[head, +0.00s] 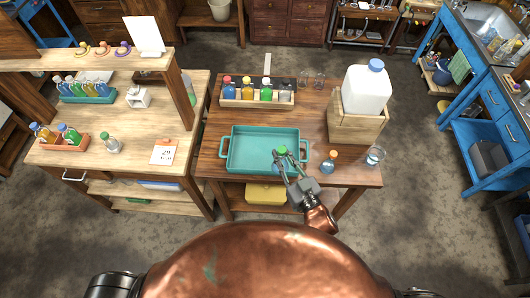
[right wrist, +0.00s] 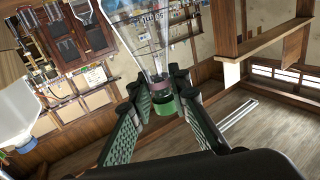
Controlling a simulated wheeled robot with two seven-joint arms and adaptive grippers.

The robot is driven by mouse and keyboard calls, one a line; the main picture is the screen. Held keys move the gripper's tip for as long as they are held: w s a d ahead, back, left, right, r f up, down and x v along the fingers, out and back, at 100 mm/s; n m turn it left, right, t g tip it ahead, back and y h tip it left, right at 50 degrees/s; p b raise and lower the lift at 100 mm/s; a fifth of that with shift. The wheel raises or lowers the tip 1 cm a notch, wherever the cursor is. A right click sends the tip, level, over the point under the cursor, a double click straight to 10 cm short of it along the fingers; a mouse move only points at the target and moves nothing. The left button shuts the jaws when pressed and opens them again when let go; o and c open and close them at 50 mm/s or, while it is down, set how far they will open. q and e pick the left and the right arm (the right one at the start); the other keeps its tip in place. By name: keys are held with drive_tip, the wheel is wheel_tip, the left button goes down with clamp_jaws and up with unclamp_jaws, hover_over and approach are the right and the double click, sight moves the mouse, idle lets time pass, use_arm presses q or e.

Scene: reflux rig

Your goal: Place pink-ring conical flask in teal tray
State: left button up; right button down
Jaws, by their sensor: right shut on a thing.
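My right gripper (head: 282,156) is shut on the neck of a clear conical flask with a green stopper, over the right part of the teal tray (head: 233,168). In the right wrist view, the right gripper (right wrist: 160,98) has its fingers on both sides of the neck. The flask (right wrist: 150,45) shows a pinkish band just beside its green stopper. In the head view the gripper hides most of the flask, so I cannot tell whether its base touches the tray floor. The tray is otherwise empty. My left gripper is not in view.
An orange-necked flask (head: 329,163) and a glass beaker (head: 375,157) stand right of the tray. Behind are a bottle rack (head: 257,104) and a white jug (head: 366,90) in a wooden crate (head: 352,128). Another flask (head: 112,146) stands on the left bench.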

drive_tip(key=shift+w+a+f, duration=0.2)
drive_tip(key=shift+w+a, duration=0.05)
drive_tip(key=shift+a, duration=0.15)
use_arm(q)
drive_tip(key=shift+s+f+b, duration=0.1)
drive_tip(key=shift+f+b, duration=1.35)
drive_tip(key=shift+b, duration=0.05)
use_arm(e)
drive_tip(key=shift+w+a+f, duration=0.3)
drive_tip(key=shift+w+f, duration=1.85)
drive_tip(key=shift+w, duration=0.1)
drive_tip(key=shift+w+a+f, duration=0.35)
drive_tip(key=shift+w+f, duration=1.75)
drive_tip(key=shift+w, duration=0.1)
drive_tip(key=shift+w+a+f, duration=0.3)
drive_tip(key=shift+w+f, duration=1.85)
drive_tip(key=shift+w, duration=0.1)
drive_tip(key=shift+f, duration=0.15)
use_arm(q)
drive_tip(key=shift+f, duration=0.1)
use_arm(e)
drive_tip(key=c, duration=1.8)
unclamp_jaws()
